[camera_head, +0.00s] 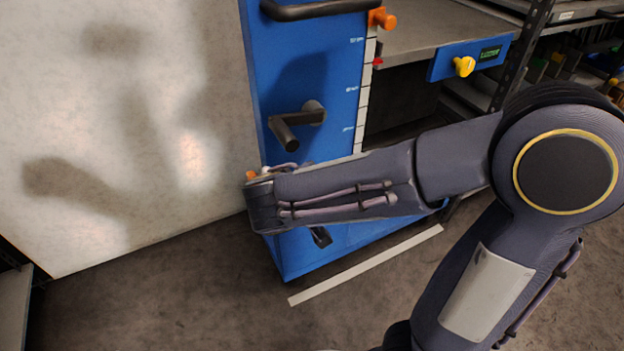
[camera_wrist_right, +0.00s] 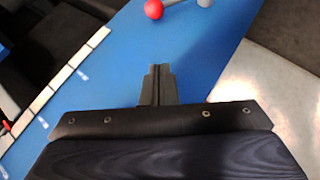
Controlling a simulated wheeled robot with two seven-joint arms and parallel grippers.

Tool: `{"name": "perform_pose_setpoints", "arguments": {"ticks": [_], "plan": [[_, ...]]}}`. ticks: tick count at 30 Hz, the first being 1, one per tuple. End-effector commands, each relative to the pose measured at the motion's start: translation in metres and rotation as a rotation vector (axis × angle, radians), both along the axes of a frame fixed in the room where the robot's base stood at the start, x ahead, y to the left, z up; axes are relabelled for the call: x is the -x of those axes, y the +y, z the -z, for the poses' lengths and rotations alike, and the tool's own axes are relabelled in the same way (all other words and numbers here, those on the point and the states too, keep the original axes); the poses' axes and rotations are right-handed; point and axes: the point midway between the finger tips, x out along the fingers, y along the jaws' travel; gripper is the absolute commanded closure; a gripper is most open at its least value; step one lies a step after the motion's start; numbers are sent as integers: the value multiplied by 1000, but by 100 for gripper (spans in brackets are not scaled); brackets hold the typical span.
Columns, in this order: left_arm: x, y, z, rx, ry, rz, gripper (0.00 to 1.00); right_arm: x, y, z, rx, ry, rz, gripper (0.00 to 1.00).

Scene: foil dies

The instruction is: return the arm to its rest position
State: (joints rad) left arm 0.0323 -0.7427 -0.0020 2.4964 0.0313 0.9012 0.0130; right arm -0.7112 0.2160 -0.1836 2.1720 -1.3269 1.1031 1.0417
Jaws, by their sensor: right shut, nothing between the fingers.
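My right arm (camera_head: 340,190) comes in from the right in the head view and reaches left across the front of a blue panel (camera_head: 275,75). Its gripper is mostly hidden behind the forearm; a small dark part shows below the wrist. In the right wrist view the right gripper (camera_wrist_right: 158,80) is shut and empty, its fingers together in front of the blue panel. My left gripper is not in view.
The blue panel carries a dark lever handle (camera_head: 298,122), a scale strip (camera_head: 364,95) and an orange knob (camera_head: 382,18). A red ball knob (camera_wrist_right: 154,9) shows ahead of the fingers. A yellow knob (camera_head: 464,66) sits right. A pale board (camera_head: 120,120) fills the left; floor is clear.

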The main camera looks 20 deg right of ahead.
Motion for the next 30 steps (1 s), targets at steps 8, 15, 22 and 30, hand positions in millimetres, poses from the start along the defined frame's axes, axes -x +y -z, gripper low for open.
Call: {"name": "perform_pose_setpoints", "arguments": {"ticks": [8, 15, 22, 30], "plan": [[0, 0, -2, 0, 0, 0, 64, 4, 3, -3, 0, 0, 0, 100], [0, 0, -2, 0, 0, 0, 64, 4, 3, -3, 0, 0, 0, 100], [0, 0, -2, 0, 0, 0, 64, 19, -13, 2, -53, 54, 40, 100], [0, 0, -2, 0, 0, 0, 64, 126, -51, 28, -519, 302, 179, 100]]}}
